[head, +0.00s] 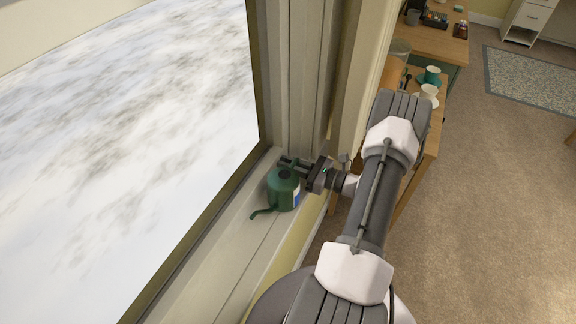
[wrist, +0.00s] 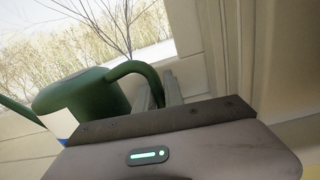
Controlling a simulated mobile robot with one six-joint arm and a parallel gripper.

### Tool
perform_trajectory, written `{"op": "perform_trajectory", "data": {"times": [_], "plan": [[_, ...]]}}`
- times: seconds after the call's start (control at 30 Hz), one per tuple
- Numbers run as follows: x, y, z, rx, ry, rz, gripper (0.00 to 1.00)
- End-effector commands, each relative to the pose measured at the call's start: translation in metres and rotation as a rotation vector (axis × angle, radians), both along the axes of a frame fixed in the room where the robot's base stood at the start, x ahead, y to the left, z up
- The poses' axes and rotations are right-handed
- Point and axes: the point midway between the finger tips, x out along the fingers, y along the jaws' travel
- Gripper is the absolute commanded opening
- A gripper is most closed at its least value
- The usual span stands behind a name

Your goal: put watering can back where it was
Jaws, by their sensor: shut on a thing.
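The green watering can (head: 284,192) is at the window sill (head: 228,262), near the corner of the window frame. Its spout points to the lower left, and a white and blue label shows on its side. My gripper (head: 290,163) reaches it from the right and is shut on its handle. In the wrist view the can (wrist: 88,108) is at the left, and its curved handle runs between the fingers of my gripper (wrist: 163,90). The can looks upright in the head view. Its base is at or just over the sill; I cannot tell whether it touches.
The window glass (head: 130,130) lies left of the can and the frame post (head: 300,80) stands just behind it. A wooden table (head: 432,45) with cups and other items is at the right. The sill in front of the can is clear.

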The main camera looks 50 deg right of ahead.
Motion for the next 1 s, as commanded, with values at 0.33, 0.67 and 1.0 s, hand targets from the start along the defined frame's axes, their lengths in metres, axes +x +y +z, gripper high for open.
{"op": "perform_trajectory", "data": {"times": [0.33, 0.67, 1.0], "plan": [[0.000, 0.000, -0.002, 0.001, 0.000, 0.000, 0.34], [0.000, 0.000, 0.000, 0.001, 0.000, 0.000, 0.35], [-0.062, -0.021, 0.003, 0.001, 0.000, -0.006, 0.35]]}}
